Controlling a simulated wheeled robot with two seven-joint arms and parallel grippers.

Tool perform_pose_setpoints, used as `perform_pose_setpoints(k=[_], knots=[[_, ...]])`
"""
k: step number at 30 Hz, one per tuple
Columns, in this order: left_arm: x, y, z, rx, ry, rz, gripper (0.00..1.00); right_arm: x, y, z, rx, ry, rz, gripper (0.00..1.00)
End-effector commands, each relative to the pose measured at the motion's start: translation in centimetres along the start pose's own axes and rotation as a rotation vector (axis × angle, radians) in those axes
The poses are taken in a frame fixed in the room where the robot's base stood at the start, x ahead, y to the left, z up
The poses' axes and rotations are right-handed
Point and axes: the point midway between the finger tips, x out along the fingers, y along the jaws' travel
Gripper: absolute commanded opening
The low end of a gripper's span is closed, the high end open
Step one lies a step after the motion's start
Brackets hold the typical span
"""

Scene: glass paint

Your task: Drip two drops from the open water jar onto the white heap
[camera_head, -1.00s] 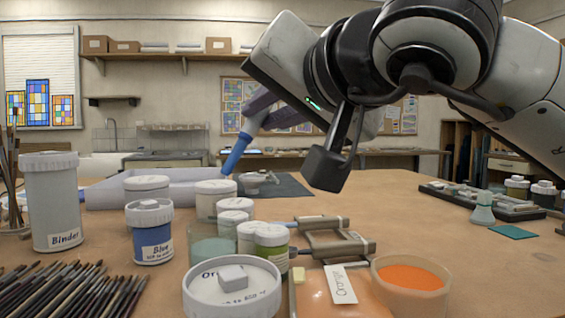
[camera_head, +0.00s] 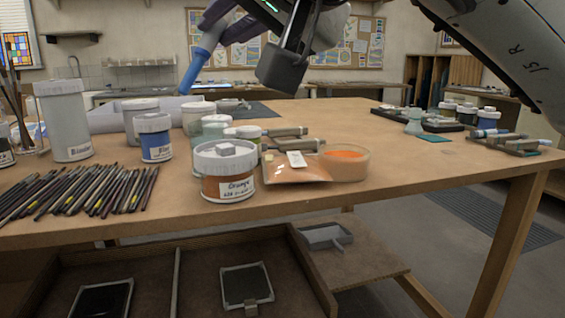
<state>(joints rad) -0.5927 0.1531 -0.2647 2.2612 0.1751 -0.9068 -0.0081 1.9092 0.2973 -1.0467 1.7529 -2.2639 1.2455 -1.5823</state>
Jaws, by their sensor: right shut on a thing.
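My right gripper (camera_head: 283,66) hangs from the top of the head view, above the back of the workbench. The tip is in the air above the jars. A pale green, glassy jar (camera_head: 213,127), likely the water jar, stands behind the orange jar and is partly hidden. Small pale items (camera_head: 230,105) lie by a dark mat (camera_head: 262,110); I cannot tell whether one is the white heap. My left gripper is out of view.
The orange jar (camera_head: 225,172), Blue jar (camera_head: 153,138), Binder jar (camera_head: 64,120) and several white-lidded jars crowd the left. Brushes (camera_head: 80,190) lie at front left. The bench's right middle is clear.

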Motion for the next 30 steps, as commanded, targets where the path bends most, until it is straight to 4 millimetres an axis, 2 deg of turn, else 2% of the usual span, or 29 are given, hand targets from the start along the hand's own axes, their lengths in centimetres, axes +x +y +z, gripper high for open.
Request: perform_pose_setpoints(k=[11,12,17,20,24,30], knots=[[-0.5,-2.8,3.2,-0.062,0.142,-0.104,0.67,0.1,0.2,0.1,0.001,-0.002,0.004,0.0],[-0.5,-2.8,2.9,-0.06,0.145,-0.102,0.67,-0.1,1.3,1.0,0.0,-0.009,-0.001,0.0],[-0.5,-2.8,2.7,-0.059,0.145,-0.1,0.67,-1.5,4.4,4.5,-0.006,-0.033,-0.034,0.0],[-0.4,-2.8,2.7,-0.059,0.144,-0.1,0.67,-2.6,7.1,7.4,-0.01,-0.054,-0.06,0.0],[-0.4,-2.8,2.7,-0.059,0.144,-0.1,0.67,-4.4,11.6,12.4,-0.015,-0.091,-0.105,0.0],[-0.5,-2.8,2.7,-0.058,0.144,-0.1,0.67,-6.7,16.6,18.1,-0.026,-0.13,-0.164,0.0]])
